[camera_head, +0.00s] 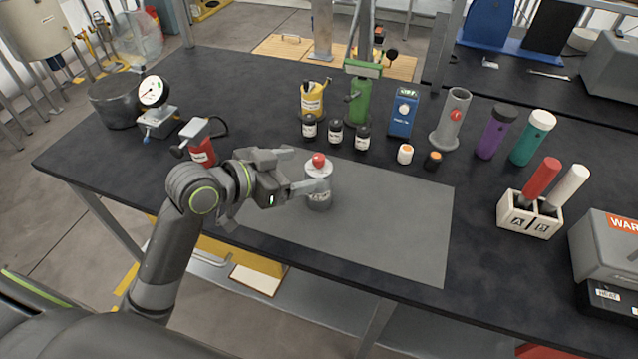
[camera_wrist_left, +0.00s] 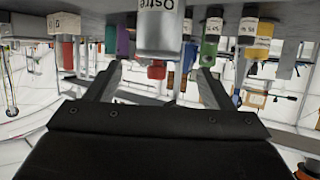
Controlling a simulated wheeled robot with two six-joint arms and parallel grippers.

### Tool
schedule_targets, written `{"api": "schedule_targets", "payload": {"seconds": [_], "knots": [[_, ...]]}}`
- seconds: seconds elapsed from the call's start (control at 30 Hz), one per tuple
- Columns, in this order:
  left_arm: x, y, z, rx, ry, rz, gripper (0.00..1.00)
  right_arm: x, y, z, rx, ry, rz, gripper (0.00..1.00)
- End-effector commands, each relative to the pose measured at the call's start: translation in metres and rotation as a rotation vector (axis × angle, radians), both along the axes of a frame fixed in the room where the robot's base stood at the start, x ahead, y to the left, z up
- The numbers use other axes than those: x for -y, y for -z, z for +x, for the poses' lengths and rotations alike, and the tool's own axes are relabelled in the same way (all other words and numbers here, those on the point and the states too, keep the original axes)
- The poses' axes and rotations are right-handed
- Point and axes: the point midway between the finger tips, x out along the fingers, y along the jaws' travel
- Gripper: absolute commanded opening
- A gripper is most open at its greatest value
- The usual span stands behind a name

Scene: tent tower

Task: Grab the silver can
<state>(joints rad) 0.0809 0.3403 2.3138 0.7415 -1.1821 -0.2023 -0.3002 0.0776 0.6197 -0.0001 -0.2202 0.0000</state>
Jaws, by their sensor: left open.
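The silver can (camera_head: 318,172) with a red knob on top stands upright on the grey mat on the table. In the left wrist view, which is upside down, the can (camera_wrist_left: 160,32) shows a dark-lettered label, with its red knob hanging below. My left gripper (camera_head: 306,171) is open at the can's left side, one finger behind it and one across its front. In the wrist view the gripper (camera_wrist_left: 160,82) has the can centred between and beyond its fingertips. I cannot tell whether the fingers touch it. My right gripper is not in view.
A red-bodied tool (camera_head: 203,150) lies left, near my forearm. The grey mat (camera_head: 400,220) is clear to the right.

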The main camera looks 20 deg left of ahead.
Motion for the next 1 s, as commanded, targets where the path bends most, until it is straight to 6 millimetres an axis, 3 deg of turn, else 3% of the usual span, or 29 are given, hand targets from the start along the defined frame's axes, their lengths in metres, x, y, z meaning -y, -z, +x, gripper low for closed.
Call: {"api": "schedule_targets", "payload": {"seconds": [0.27,0.6,0.87,1.0], "knots": [[0.009,0.004,0.011,-0.003,-0.001,-0.004,0.76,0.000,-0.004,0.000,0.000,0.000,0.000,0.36],[0.030,0.019,0.038,-0.001,-0.001,-0.002,0.76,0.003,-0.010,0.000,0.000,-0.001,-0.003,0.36],[0.031,0.021,0.041,0.000,0.000,0.001,0.76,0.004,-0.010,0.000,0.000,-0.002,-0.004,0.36],[0.031,0.021,0.040,-0.001,0.000,0.001,0.61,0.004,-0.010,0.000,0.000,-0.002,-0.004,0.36]]}}
